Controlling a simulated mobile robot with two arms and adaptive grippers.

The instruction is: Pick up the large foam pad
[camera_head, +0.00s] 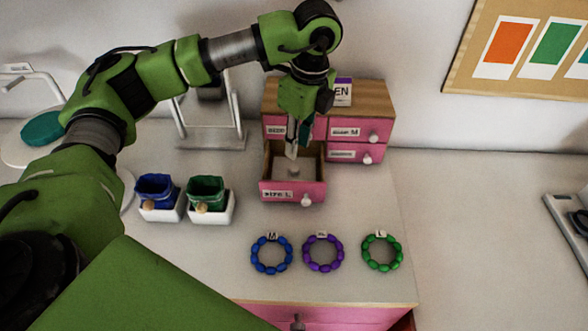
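An open pink drawer (280,194) with a label that seems to read SIZE L juts from the lower left of a small drawer cabinet (378,98). Something pale grey (293,171) lies inside; I cannot tell whether it is the large foam pad or the drawer floor. My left gripper (292,152) points down into the drawer opening from above. Its fingers look close together, with a pale strip at the tip; whether they hold anything is unclear. My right gripper is not in view.
Blue (157,188) and green (206,192) pouches stand in white holders on the left. Blue (257,257), purple (310,254) and green (369,253) bead bracelets lie in front. A mirror-like stand (181,130) is behind.

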